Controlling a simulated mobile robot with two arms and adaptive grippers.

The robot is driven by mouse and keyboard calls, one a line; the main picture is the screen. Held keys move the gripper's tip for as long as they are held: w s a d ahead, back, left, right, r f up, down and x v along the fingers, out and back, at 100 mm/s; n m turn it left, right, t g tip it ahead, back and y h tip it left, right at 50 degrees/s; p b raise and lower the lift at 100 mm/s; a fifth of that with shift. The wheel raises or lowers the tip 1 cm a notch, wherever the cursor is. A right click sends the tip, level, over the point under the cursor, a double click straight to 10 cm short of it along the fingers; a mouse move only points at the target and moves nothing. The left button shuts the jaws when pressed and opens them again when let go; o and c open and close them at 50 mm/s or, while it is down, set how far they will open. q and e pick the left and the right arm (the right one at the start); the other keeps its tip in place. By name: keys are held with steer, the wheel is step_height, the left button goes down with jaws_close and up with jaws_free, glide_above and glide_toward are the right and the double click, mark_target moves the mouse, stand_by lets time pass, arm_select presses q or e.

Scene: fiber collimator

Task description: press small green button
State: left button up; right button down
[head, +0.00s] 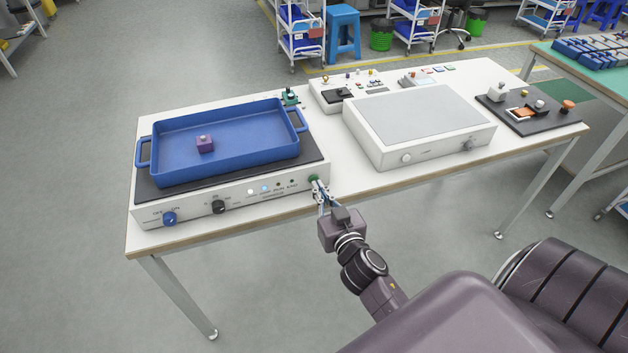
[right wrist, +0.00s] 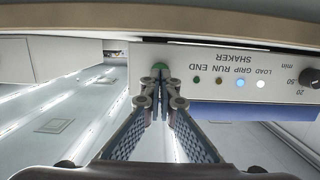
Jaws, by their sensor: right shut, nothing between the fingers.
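The small green button (head: 313,179) is at the right end of the front panel of a white shaker (head: 240,207). In the right wrist view, the panel labels are upside down, and the button (right wrist: 160,66) is partly hidden behind my fingertips. My right gripper (head: 319,186) is shut and empty, with its tips right at the button. I cannot tell whether they touch it or how far it is pushed in. On the panel, the LOAD light (right wrist: 261,85) is white and the GRIP light (right wrist: 240,83) is blue. The RUN and END lights look dark. My left gripper is not in view.
A blue tray (head: 158,169) with a purple block (head: 205,144) sits on the shaker. Blue (head: 169,219) and black (head: 218,207) knobs are on its front. A grey-topped white device (head: 420,120) stands to the right. Floor in front of the table is clear at left.

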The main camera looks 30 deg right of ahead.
steer(key=shift+x, duration=0.8)
stand_by(0.9)
steer(key=shift+r, duration=0.1)
steer(key=f+v, duration=0.1)
steer(key=v, duration=0.6)
stand_by(0.3)
steer(key=shift+f, duration=0.1)
stand_by(0.3)
